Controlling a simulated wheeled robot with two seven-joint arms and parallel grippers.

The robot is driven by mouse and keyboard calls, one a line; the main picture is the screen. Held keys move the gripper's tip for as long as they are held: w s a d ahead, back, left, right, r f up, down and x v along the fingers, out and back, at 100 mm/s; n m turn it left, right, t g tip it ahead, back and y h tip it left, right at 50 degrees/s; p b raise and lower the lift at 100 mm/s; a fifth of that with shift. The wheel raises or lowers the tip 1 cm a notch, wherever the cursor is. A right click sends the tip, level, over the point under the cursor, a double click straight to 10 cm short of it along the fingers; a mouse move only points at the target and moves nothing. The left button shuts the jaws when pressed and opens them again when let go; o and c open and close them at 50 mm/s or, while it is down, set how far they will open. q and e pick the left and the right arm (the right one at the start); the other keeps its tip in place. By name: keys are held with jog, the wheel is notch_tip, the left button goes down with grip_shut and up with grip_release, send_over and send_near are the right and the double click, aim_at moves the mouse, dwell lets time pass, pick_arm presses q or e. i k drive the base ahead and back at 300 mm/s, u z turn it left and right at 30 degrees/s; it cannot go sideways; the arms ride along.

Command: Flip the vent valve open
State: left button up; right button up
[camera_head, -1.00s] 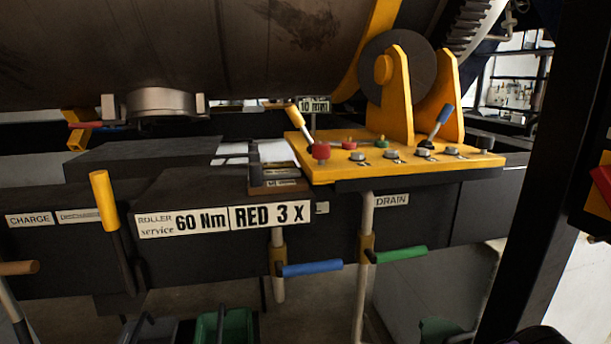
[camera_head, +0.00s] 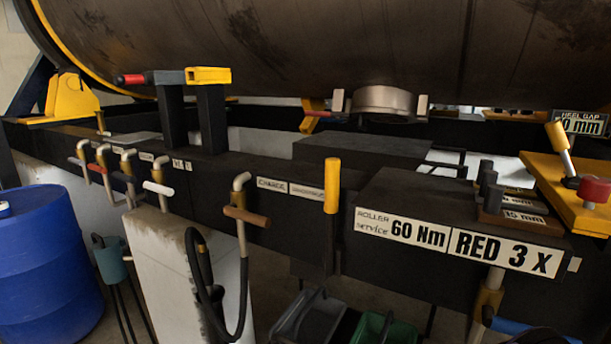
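No valve label that I can read says vent. Several small lever valves stand in a row at the left, among them one with a red handle (camera_head: 97,168), one with a grey handle (camera_head: 124,177) and one with a white handle (camera_head: 158,188). The small labels above them are too small to read surely. A valve with a brown handle (camera_head: 247,215) hangs below the CHARGE label (camera_head: 272,185), its handle lying nearly level. A blue handle (camera_head: 515,326) shows at the lower right. Neither of my grippers is in view.
A dark beam (camera_head: 240,165) carries the valves under a large drum (camera_head: 300,45). A blue barrel (camera_head: 45,265) stands at the left, beside a pale block (camera_head: 180,260). A black hose (camera_head: 205,290) loops in front. A yellow upright lever (camera_head: 332,185) and crates (camera_head: 310,318) are near the middle.

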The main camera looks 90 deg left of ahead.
aim_at(151, 185)
jog(key=u, duration=3.8)
jog(key=i, duration=0.45)
jog(key=u, duration=0.45)
jog(key=k, duration=0.5)
jog(key=u, duration=0.9)
jog(key=i, duration=0.8)
jog(key=z, duration=0.5)
